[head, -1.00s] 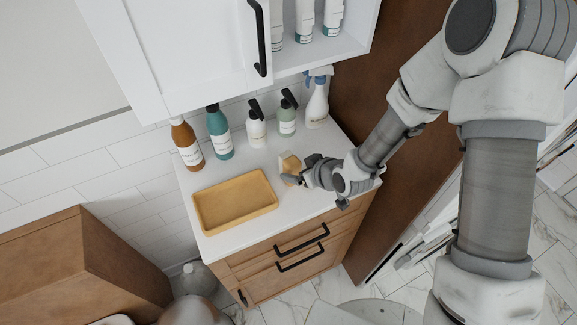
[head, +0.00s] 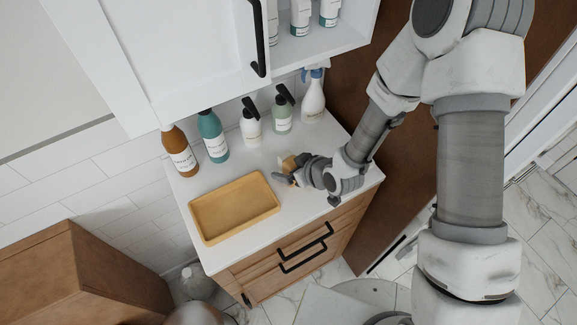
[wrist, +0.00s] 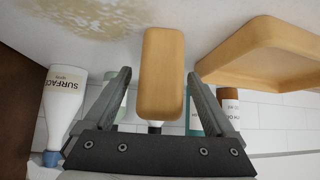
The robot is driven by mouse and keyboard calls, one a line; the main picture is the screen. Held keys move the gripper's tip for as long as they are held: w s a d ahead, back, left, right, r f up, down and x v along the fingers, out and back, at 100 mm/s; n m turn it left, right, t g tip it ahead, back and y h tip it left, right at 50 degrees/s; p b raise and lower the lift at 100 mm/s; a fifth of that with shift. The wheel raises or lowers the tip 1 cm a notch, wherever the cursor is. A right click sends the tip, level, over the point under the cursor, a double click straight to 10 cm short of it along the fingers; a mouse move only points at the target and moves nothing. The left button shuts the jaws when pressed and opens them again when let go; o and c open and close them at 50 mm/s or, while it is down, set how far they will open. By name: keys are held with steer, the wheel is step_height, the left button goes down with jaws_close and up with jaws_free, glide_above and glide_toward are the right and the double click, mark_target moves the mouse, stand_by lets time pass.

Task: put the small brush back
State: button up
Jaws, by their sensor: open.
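The small brush (wrist: 162,75) shows in the wrist view as a tan wooden block with rounded edges. It lies between my gripper's two open fingers (wrist: 159,76), with a gap on each side. In the head view the brush (head: 288,162) is on the white counter, right of the tan tray, partly hidden by my gripper (head: 285,174). Its bristles cannot be made out. The empty, shallow tan tray (head: 234,239) lies on the counter left of my gripper, and its side shows at the upper right of the wrist view (wrist: 262,32).
Several bottles stand along the counter's back: an amber bottle (head: 180,152), a teal bottle (head: 213,138), a white pump bottle (head: 251,128), a green pump bottle (head: 282,116) and a spray bottle (head: 313,102). A white wall cabinet (head: 180,45) hangs above. A brown panel borders the right.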

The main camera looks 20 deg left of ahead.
mark_target(289, 157)
jaws_close()
stand_by(0.4)
steer(key=shift+r, duration=0.1)
steer(key=shift+r, duration=0.5)
step_height(289, 157, up, 3)
steer(key=shift+w+r, duration=0.1)
steer(key=shift+r, duration=0.05)
steer(key=w+d+r+p, duration=0.1)
steer(key=w+d+r, duration=0.1)
steer(key=d, duration=0.3)
steer(key=w+d+r+p, duration=0.1)
steer(key=w+d+r, duration=0.1)
steer(key=d+r, duration=0.2)
steer(key=shift+d+r, duration=0.25)
steer(key=shift+d, duration=0.75)
